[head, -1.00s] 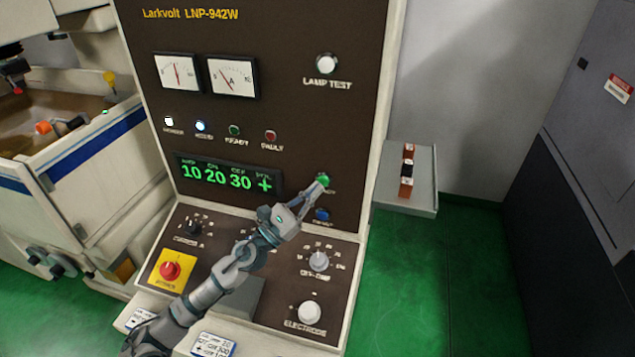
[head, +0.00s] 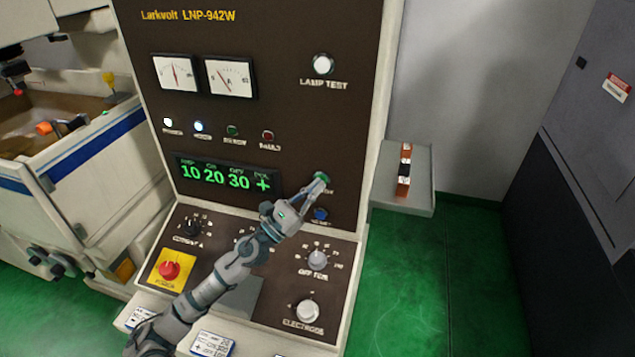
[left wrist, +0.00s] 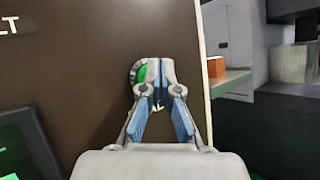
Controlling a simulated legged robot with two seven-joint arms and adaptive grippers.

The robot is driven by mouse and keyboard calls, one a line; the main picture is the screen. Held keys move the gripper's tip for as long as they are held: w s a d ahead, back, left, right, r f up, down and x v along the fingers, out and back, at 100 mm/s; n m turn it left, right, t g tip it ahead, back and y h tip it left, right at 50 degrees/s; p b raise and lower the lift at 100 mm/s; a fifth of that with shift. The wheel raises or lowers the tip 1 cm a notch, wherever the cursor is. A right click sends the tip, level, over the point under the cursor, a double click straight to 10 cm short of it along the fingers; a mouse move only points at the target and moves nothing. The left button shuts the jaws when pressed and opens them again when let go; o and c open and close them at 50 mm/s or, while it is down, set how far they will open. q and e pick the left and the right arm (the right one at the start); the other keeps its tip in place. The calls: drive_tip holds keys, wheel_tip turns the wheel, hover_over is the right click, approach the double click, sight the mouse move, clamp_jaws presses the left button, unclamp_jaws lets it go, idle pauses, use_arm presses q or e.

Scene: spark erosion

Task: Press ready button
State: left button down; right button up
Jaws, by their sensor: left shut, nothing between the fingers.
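The green button (head: 321,177) sits on the dark brown panel, to the right of the green number display. In the left wrist view the green button (left wrist: 143,74) shows partly behind the fingertips, with a grey ring around it. My left gripper (head: 318,185) is shut and empty, its tips at the button's lower edge in the head view. In the left wrist view my left gripper (left wrist: 154,66) covers the button's right part. I cannot tell whether the tips touch it. The label by the button is mostly hidden. My right gripper is not in view.
A blue button (head: 320,214) lies just below the green one. A red stop knob (head: 169,270), the off-time knob (head: 317,259) and the electrode knob (head: 307,311) are on the lower panel. A small shelf (head: 421,160) stands to the right. The green floor (head: 480,290) at right is clear.

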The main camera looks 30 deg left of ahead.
use_arm(q)
drive_tip(key=shift+w+d, duration=0.1)
drive_tip(key=shift+d, duration=0.2)
drive_tip(key=s, duration=0.7)
drive_tip(key=shift+d, duration=0.25)
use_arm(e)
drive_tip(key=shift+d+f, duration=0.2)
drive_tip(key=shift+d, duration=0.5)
use_arm(q)
drive_tip(key=shift+f, duration=0.1)
idle(0.4)
